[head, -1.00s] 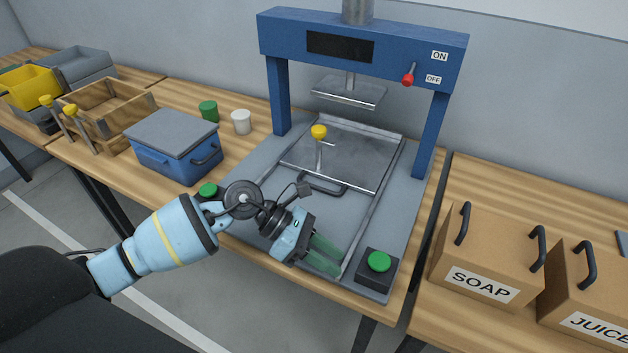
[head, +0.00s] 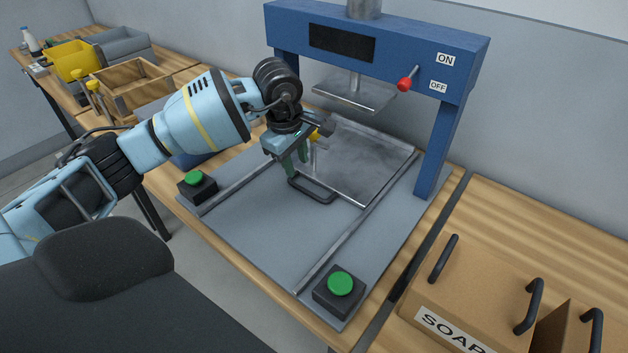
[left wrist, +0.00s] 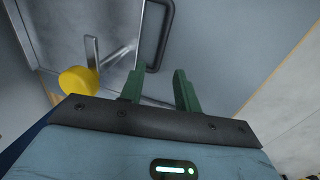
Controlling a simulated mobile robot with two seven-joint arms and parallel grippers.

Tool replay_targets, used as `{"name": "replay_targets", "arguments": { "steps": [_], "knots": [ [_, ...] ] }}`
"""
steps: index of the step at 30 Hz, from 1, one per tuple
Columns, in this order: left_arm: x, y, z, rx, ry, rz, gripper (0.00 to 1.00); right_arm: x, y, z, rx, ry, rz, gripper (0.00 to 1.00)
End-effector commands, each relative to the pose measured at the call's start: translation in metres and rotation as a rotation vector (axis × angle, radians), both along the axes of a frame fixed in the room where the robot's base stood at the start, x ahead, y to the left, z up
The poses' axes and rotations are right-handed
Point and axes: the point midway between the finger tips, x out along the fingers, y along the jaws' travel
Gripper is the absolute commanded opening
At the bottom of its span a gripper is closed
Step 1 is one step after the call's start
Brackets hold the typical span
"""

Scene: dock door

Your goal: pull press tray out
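The press tray (head: 368,160) is a flat grey metal plate between two rails under the blue press (head: 455,75). Its dark handle (head: 316,194) is on the near edge. My left gripper (head: 295,166) points down by the handle's left end. In the left wrist view its green fingers (left wrist: 159,82) are apart with nothing between them. The handle (left wrist: 160,30) shows just beyond the fingertips there; I cannot tell whether they touch it. A yellow-topped metal piece (left wrist: 78,82) stands by the tray, mostly hidden behind the gripper in the head view. My right gripper is not in view.
Green buttons on black boxes stand at the base's left (head: 195,182) and front right (head: 340,287) corners. A red-knobbed lever (head: 404,84) is on the press. The grey base (head: 280,225) before the tray is clear. A SOAP box (head: 470,290) stands at the right.

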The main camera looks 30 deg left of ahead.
Motion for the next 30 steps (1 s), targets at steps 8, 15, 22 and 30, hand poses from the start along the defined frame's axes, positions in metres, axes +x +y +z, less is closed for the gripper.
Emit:
{"name": "replay_targets", "arguments": {
  "steps": [8,15,22,30],
  "knots": [
    [0.001,0.001,-0.005,0.002,0.002,0.001,0.32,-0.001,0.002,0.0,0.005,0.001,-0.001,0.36],
    [0.006,0.0,-0.038,0.0,0.004,0.002,0.32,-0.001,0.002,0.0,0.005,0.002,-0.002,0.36],
    [0.012,-0.001,-0.067,-0.001,0.002,0.002,0.32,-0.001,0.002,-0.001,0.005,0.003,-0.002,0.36],
    [0.014,-0.001,-0.077,0.0,-0.001,0.0,0.32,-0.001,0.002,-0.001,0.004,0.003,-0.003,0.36]
  ]
}}
